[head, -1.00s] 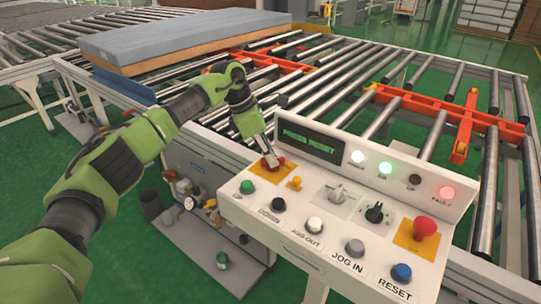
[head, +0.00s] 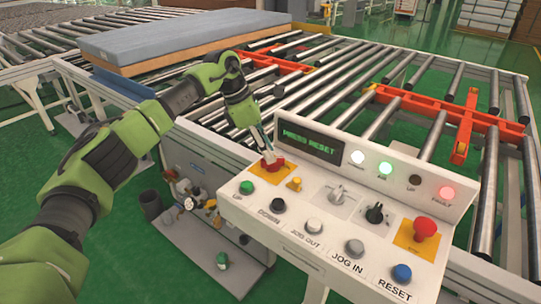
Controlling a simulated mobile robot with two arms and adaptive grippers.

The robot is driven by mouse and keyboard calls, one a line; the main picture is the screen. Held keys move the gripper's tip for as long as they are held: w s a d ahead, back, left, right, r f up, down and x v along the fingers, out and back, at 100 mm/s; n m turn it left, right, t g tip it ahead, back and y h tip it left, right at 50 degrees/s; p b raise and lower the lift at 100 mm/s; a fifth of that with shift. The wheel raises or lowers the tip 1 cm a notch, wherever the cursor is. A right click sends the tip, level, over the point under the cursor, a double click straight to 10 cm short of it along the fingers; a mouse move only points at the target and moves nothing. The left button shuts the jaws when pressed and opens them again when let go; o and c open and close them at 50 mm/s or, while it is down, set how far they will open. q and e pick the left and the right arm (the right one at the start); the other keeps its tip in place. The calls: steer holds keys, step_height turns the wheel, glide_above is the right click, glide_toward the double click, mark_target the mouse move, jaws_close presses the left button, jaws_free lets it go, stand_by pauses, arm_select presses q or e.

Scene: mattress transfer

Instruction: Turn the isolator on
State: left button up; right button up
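A white control panel (head: 322,222) stands in the head view. At its upper left, a red knob (head: 272,165) sits on a yellow plate (head: 274,174); it looks like the isolator, but no label on it is readable. My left gripper (head: 268,155) points down at this red knob, its fingertips at or touching it. They partly hide the knob, so its turn position and the finger gap are unclear. A red mushroom button (head: 425,227) stands on another yellow plate at the right. The display (head: 310,140) reads "PRESS RESET". My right gripper is not in view.
White, green and red FAULT (head: 446,193) lamps are lit; the UP lamp is dark. Several buttons, including blue RESET (head: 401,273), and two selector switches (head: 375,213) crowd the panel. A roller conveyor (head: 340,85) lies behind, with a grey mattress (head: 180,38) at the back left.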

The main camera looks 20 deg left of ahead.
arm_select(q)
steer(key=v, duration=0.9)
steer(key=shift+r, duration=0.1)
